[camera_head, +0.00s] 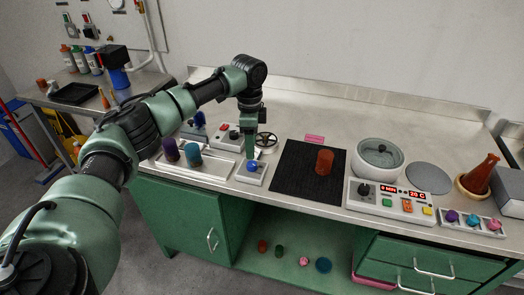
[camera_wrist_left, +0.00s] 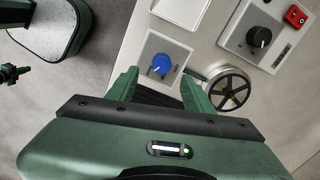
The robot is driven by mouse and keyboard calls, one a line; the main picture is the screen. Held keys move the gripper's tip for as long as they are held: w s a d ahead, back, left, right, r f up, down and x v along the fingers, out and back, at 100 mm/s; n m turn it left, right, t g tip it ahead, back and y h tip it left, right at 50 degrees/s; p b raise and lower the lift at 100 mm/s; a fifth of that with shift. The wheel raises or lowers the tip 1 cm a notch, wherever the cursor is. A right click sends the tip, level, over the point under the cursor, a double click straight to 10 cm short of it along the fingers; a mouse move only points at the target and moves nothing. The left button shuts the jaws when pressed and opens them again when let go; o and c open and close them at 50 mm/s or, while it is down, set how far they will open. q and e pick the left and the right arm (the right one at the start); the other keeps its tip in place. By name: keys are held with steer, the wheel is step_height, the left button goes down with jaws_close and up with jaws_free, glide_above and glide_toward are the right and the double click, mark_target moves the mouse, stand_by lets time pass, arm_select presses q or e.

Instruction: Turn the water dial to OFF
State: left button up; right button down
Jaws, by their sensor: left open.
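The blue dial (camera_head: 252,167) sits on a small white plate (camera_head: 250,180) at the front of the counter. In the left wrist view the blue dial (camera_wrist_left: 161,65) shows a pale pointer mark; I cannot read any OFF label. My left gripper (camera_head: 251,154) points down just above and behind the dial. In the left wrist view my left gripper (camera_wrist_left: 160,90) is open, its two fingers apart. The dial shows beyond the gap between them, and nothing is held. I cannot tell whether a finger touches the dial. My right gripper is not in view.
A handwheel (camera_head: 266,140) stands close behind the dial. A control plate with a black knob (camera_wrist_left: 259,37) and red switch (camera_wrist_left: 296,16) is nearby. A tray with purple and teal cylinders (camera_head: 194,154) lies left. A black mat (camera_head: 296,185) with a red cylinder (camera_head: 324,161) lies right.

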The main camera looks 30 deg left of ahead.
mark_target(252, 163)
arm_select(q)
steer(key=shift+w+a, duration=0.1)
steer(key=shift+w, duration=0.2)
steer(key=shift+f, duration=0.35)
steer(key=f, duration=0.1)
steer(key=f+p, duration=0.1)
steer(key=f, duration=0.1)
steer(key=shift+s+f, duration=0.3)
steer(key=shift+s, duration=0.1)
step_height(252, 163, down, 2)
steer(key=shift+w+f, duration=0.2)
steer(key=shift+f, duration=0.3)
jaws_close()
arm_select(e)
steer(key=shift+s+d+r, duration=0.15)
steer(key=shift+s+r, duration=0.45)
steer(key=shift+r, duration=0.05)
